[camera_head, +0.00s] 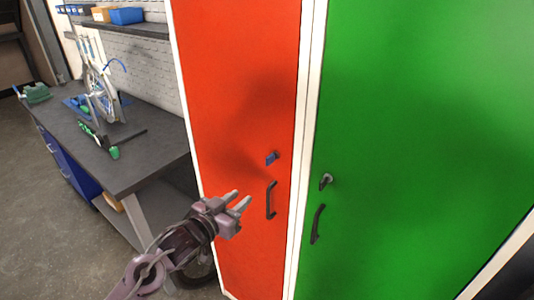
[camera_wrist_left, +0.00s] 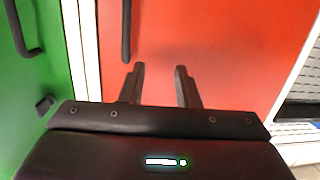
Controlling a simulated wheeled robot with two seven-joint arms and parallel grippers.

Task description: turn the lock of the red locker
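The red locker door (camera_head: 235,100) stands closed in the middle of the head view. Its lock (camera_head: 271,158) has a blue key or knob, above a dark vertical handle (camera_head: 270,200). My left gripper (camera_head: 240,199) is in front of the red door, left of the handle and below the lock, with its two fingers apart and nothing between them. In the left wrist view the open fingers (camera_wrist_left: 159,70) point at the red door (camera_wrist_left: 220,45), with the dark handle (camera_wrist_left: 126,30) just beyond them to the left. The lock is not visible in the wrist view. My right gripper is not in view.
A green locker (camera_head: 420,120) with its own lock (camera_head: 326,181) and handle (camera_head: 317,224) stands to the right. A dark workbench (camera_head: 150,160) with a wheel (camera_head: 100,90) and tools is on the left. Grey floor (camera_head: 50,240) is clear at lower left.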

